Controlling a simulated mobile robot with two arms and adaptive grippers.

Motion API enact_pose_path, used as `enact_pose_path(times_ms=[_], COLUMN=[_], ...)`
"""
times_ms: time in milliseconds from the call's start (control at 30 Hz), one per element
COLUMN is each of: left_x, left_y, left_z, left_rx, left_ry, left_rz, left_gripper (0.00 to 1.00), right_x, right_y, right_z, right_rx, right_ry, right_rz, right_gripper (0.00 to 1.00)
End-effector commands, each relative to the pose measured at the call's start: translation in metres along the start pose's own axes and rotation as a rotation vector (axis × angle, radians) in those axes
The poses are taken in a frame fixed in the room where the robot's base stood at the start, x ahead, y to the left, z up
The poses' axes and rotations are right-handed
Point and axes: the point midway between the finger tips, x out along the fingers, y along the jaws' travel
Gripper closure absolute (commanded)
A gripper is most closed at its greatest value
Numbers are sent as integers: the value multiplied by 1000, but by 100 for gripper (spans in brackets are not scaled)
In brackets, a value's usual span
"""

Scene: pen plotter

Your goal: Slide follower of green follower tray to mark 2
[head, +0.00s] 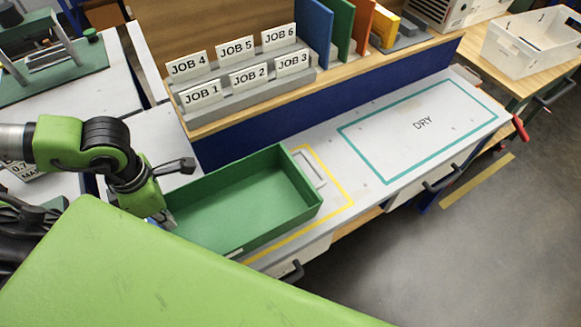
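The green tray (275,169) sits on the grey bench top, partly over a yellow outline. Its floor is bare and its right end wall stands upright. A small pale strip shows on its near rim; no numbers can be read there. I cannot make out a separate follower or mark 2; the tray's left end is partly hidden by my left arm. My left gripper (158,205) points down at the tray's left end. Its fingertips are hidden or too small to tell open from shut, or whether they touch the tray. My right gripper is not in view.
A teal DRY rectangle (445,112) on the bench is empty. Behind the tray, a grey rack (240,92) holds JOB cards on a wooden shelf. Coloured upright boards stand beside it. A white bin (530,50) is at the back right. Yellow outline (330,172) surrounds part of the tray.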

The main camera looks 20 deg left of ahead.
Motion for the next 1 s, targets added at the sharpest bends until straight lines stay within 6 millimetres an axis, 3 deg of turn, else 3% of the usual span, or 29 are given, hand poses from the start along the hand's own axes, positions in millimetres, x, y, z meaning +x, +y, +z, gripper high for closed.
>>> enact_pose_path(times_ms=[300, 1000], left_x=[0, 0], left_y=[0, 0], left_z=[-15, -19], left_rx=[-1, -2], left_ry=[9, 9], left_rz=[0, 0], left_gripper=[100, 100], right_x=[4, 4], right_y=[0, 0], right_z=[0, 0], right_rx=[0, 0], right_ry=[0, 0], right_rz=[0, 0], right_gripper=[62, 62])
